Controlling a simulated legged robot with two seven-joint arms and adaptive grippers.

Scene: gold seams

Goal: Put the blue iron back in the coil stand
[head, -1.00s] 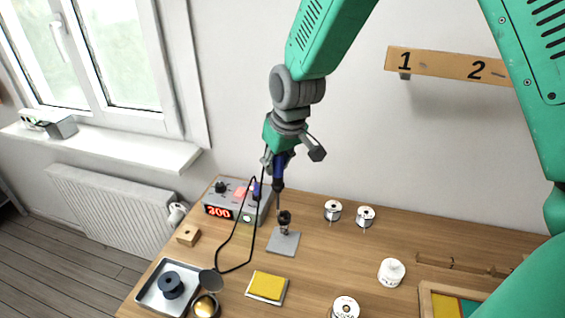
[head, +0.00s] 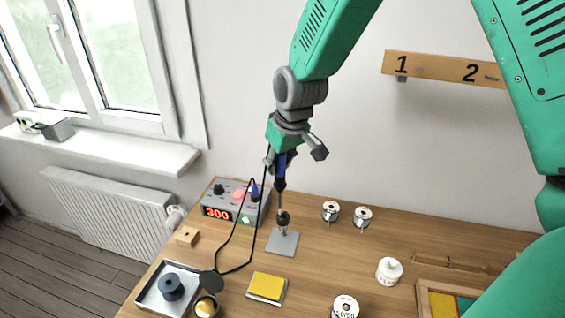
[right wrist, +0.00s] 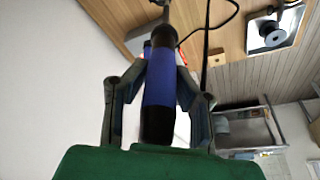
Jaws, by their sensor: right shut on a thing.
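The blue iron (right wrist: 160,80) is gripped upright, tip down, by my right gripper (head: 280,160); its blue handle sits between the two fingers in the right wrist view (right wrist: 158,95). In the head view the iron's dark lower part (head: 280,185) and thin shaft point down at the coil stand. The coil stand has a grey square base (head: 283,243) and a dark coil top (head: 283,219). The iron's tip is at or just above the coil; I cannot tell whether it is inside. My left gripper is not in view.
A black cable loops left of the stand from the station (head: 231,203) reading 300. A yellow sponge (head: 267,286), a tray (head: 150,300) with a dark spool and an open round tin (head: 206,306) lie in front. Solder spools (head: 331,211) stand to the right. A numbered rack (head: 440,69) is on the wall.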

